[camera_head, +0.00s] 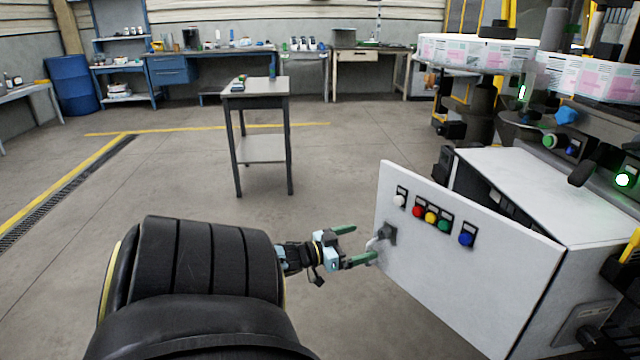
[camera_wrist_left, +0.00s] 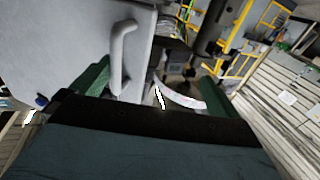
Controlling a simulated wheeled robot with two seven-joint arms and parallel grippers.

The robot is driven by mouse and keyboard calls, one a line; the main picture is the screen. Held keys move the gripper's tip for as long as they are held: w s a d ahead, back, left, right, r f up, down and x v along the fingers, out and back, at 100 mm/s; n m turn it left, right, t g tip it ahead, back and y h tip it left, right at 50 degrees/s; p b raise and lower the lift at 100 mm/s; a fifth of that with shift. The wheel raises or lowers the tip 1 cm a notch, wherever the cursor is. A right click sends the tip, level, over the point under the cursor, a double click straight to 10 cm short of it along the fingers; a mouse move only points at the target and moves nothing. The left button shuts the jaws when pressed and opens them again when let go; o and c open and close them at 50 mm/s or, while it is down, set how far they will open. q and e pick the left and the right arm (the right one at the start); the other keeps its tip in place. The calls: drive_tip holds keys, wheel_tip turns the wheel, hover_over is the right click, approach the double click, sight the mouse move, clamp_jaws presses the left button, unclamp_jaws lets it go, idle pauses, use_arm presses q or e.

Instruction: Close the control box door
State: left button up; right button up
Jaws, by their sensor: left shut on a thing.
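The control box (camera_head: 600,225) is a white cabinet at the right. Its door (camera_head: 450,285) stands open, swung out toward the left, with a row of coloured buttons and a handle (camera_head: 378,240) near its free edge. My left gripper (camera_head: 357,246) is at that edge. Its green fingers stand apart, with the handle at them. In the left wrist view the handle (camera_wrist_left: 122,55) shows as a pale bar between the fingers, nearer the left one, with the door (camera_wrist_left: 75,45) behind it. Exact finger contact is hard to see. My right gripper is not in view.
A small grey table (camera_head: 255,95) stands on the floor beyond the gripper. Label reels (camera_head: 475,52) and machine parts stand behind the box. Workbenches (camera_head: 215,55) line the far wall. The floor left of the door is clear.

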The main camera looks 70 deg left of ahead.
use_arm(q)
drive_tip(key=shift+y, duration=0.3)
drive_tip(key=shift+s+a+r, duration=0.1)
drive_tip(key=shift+s+a, duration=0.5)
drive_tip(key=shift+s, duration=0.25)
drive_tip(key=shift+s+a+r, duration=0.1)
drive_tip(key=shift+s+a, duration=0.5)
drive_tip(key=shift+s, duration=0.25)
drive_tip(key=shift+s+a+r, duration=0.1)
drive_tip(key=shift+s+a, duration=0.5)
drive_tip(key=shift+s, duration=0.25)
drive_tip(key=shift+s+a+f+n, duration=0.35)
drive_tip(key=shift+s+a, duration=0.3)
drive_tip(key=shift+s, duration=0.25)
drive_tip(key=c, duration=1.1)
drive_tip(key=shift+s+a, duration=0.1)
drive_tip(key=shift+s, duration=0.75)
